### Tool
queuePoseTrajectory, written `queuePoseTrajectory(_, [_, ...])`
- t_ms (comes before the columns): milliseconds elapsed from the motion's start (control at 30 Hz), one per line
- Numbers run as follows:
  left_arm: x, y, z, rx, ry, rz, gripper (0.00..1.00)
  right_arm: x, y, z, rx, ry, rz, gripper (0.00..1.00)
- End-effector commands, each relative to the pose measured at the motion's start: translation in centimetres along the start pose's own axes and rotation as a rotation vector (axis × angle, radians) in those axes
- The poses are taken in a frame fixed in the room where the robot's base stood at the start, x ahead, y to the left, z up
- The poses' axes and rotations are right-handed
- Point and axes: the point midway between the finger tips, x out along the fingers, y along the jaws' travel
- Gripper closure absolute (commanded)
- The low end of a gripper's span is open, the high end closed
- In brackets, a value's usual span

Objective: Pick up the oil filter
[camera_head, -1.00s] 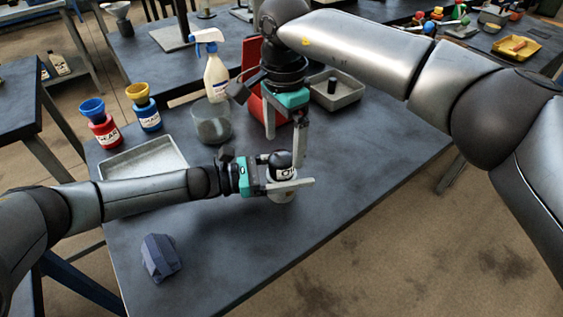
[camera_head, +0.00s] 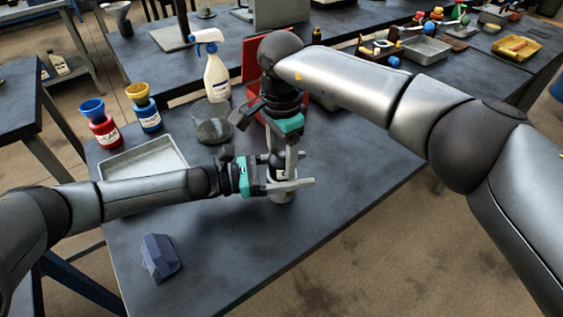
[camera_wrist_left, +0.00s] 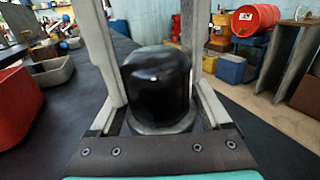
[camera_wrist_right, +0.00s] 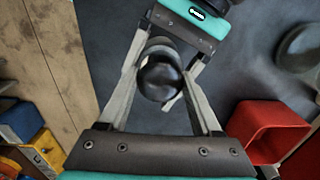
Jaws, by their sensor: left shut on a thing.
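The oil filter (camera_head: 281,173), a black-topped cylinder with a pale label, is upright near the table's middle, partly hidden by both grippers. My left gripper (camera_head: 298,186) reaches in level from the left and is shut on its body. In the left wrist view the black cylinder (camera_wrist_left: 157,85) stands between the fingers, with a grey rim at its base. My right gripper (camera_head: 284,165) points down from above, its fingers on either side of the filter's top. In the right wrist view the round black top (camera_wrist_right: 160,78) lies between the fingers, which look open.
A grey tray (camera_head: 144,161), a glass vessel (camera_head: 213,124), a spray bottle (camera_head: 216,76) and a red container (camera_head: 252,62) stand behind and left. Red (camera_head: 105,130) and blue (camera_head: 149,118) bottles with funnels are at far left. A dark faceted block (camera_head: 160,258) sits in front. The table's right is clear.

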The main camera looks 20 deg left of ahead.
Motion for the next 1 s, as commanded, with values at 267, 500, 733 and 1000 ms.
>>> queuePoseTrajectory(267, [0.0,0.0,0.0,0.0,0.0,0.0,1.0,0.0,0.0,0.0,0.0,0.0,0.0,0.7])
queuePoseTrajectory(500, [0.0,0.0,0.0,0.0,0.0,0.001,1.0,-0.1,0.0,0.0,0.0,0.0,0.0,0.95])
queuePoseTrajectory(733, [0.0,0.0,0.0,0.0,0.001,0.001,1.0,-0.3,0.0,0.0,0.0,0.0,-0.001,0.95])
queuePoseTrajectory(1000, [0.0,0.0,0.0,0.0,0.001,0.001,1.0,-4.5,-0.1,-0.1,0.0,0.003,-0.004,0.95])
